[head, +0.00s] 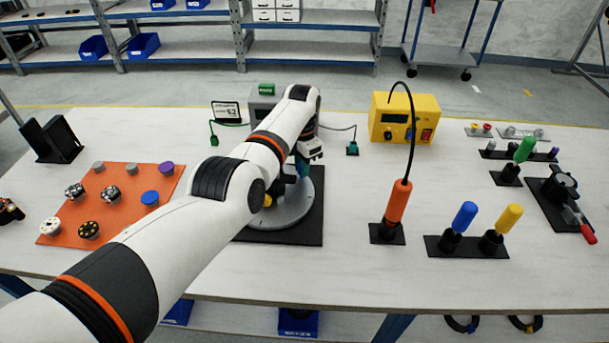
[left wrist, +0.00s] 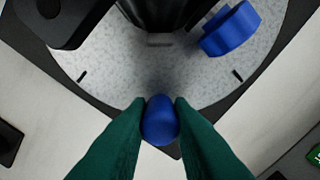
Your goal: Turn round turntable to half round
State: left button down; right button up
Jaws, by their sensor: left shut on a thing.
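The turntable (head: 297,212) is a grey speckled disc on a black square base (head: 312,235), in the middle of the table in the head view. My left arm covers much of it. In the left wrist view the disc (left wrist: 110,80) has dark tick marks and a dark centre post. My left gripper (left wrist: 160,112), with green fingers, is shut on a small rounded blue knob (left wrist: 161,128) near the disc's edge. Another blue part (left wrist: 230,30) stands on the disc at upper right. My right gripper is in neither view.
An orange mat (head: 125,185) with several knobs lies left. An orange-handled tool (head: 397,205) stands right of the turntable. A yellow box (head: 404,118) is behind it. Blue (head: 464,217) and yellow (head: 509,219) handles stand further right. The front table strip is clear.

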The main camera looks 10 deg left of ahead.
pick_arm(q)
jog(key=shift+w+a+f+n+b, duration=0.1)
jog(key=shift+w+a+n+b, duration=0.2)
jog(key=shift+n+b, duration=0.35)
jog(key=shift+w+a+b, duration=0.1)
jog(key=shift+a+b, duration=0.05)
jog(key=shift+b, duration=0.35)
jog(key=c, duration=1.3)
grip_release()
